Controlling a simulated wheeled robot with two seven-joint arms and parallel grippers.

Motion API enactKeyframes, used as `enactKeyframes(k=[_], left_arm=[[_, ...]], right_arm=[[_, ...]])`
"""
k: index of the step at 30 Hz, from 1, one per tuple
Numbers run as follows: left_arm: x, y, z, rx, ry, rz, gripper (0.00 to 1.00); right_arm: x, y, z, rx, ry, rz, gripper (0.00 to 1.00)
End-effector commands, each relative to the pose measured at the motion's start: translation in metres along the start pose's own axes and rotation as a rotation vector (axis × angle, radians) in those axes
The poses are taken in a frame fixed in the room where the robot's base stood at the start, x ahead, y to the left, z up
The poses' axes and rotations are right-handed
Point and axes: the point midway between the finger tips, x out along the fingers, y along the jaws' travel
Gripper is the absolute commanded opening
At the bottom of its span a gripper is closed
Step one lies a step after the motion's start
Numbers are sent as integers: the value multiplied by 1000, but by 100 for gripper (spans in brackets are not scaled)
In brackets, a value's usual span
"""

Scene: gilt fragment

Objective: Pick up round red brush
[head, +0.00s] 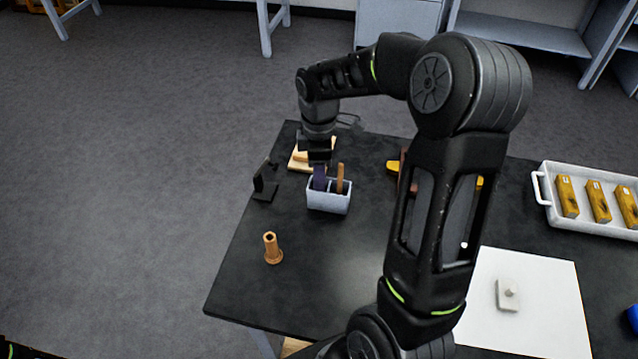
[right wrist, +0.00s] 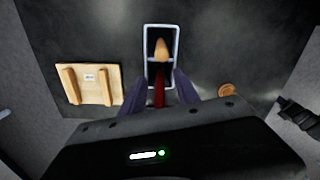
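A small light-grey box (head: 328,207) with two compartments stands on the black table; it also shows in the right wrist view (right wrist: 147,60). The red brush (right wrist: 159,92) stands in the near compartment in the right wrist view; in the head view it is hidden behind my gripper. A brown-orange handle (head: 340,178) stands in the other compartment, also seen in the right wrist view (right wrist: 160,50). My right gripper (head: 320,181) points down over the box. Its fingers (right wrist: 162,84) are apart, one on each side of the red brush, with gaps visible. My left gripper is out of view.
A wooden block piece (head: 298,160) lies behind the box, and a black stand (head: 264,184) is left of it. A white tray (head: 548,212) with wooden blocks and a white sheet (head: 550,320) lie to the right.

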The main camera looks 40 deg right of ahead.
Motion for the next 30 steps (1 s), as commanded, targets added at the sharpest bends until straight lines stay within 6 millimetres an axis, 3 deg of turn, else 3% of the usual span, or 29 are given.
enactKeyframes(k=[11, 25, 30], left_arm=[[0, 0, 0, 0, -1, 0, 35], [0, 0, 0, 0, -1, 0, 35], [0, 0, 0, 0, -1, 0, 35]], right_arm=[[0, 0, 0, 0, 0, 0, 37], [0, 0, 0, 0, 0, 0, 0], [0, 0, 0, 0, 0, 0, 0]])
